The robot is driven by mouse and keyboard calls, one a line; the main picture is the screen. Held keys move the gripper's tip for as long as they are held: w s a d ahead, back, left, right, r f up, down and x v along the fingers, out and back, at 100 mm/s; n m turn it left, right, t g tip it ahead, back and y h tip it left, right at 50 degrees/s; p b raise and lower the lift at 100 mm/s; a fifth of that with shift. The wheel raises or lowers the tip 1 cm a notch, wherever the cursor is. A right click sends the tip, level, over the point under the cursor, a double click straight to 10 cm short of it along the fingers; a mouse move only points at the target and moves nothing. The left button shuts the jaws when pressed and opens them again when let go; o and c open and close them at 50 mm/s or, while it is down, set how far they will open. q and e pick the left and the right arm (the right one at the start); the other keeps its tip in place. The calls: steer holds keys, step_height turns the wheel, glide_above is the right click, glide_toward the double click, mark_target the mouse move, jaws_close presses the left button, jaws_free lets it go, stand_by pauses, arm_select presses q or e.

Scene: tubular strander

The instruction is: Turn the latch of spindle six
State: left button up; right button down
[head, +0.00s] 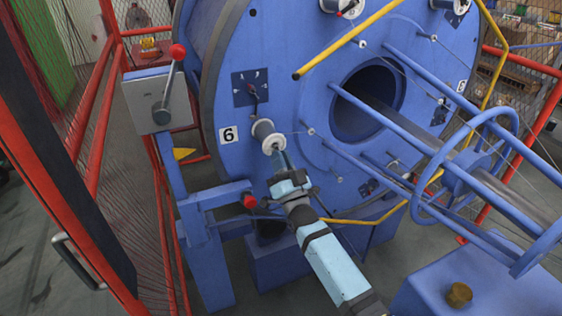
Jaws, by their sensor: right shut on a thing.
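The big blue disc (290,60) carries a label "6" (228,135) at its left edge. Spindle six, with a pale spool (263,129), sticks out just right of that label. My right gripper (275,150) reaches up from the bottom right, with its fingertips at the spool's front end. It is shut on the small latch there. The fingers hide most of the latch, so I cannot tell its angle. My left gripper is not in view.
A dark plate with a pointer (250,88) sits above spindle six. Blue bars (390,120) and a ring run out from the disc at right. A yellow tube (350,42) crosses above. A grey box with a red-knobbed lever (160,98) and red fence posts (100,90) stand left.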

steer(key=c, duration=1.2)
jaws_free()
arm_select(q)
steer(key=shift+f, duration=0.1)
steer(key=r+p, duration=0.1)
steer(key=p, duration=0.1)
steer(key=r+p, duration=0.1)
steer(key=p, duration=0.1)
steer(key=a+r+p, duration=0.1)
steer(key=p, duration=0.1)
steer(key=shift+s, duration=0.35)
arm_select(e)
steer(key=s+d+f, duration=0.1)
steer(key=s, duration=0.4)
steer(key=s+d+f, duration=0.1)
steer(key=s+d, duration=0.1)
steer(key=s, duration=0.3)
steer(key=s+d+f, duration=0.1)
steer(key=s+d, duration=0.1)
steer(key=s, duration=0.3)
steer(key=shift+s, duration=0.15)
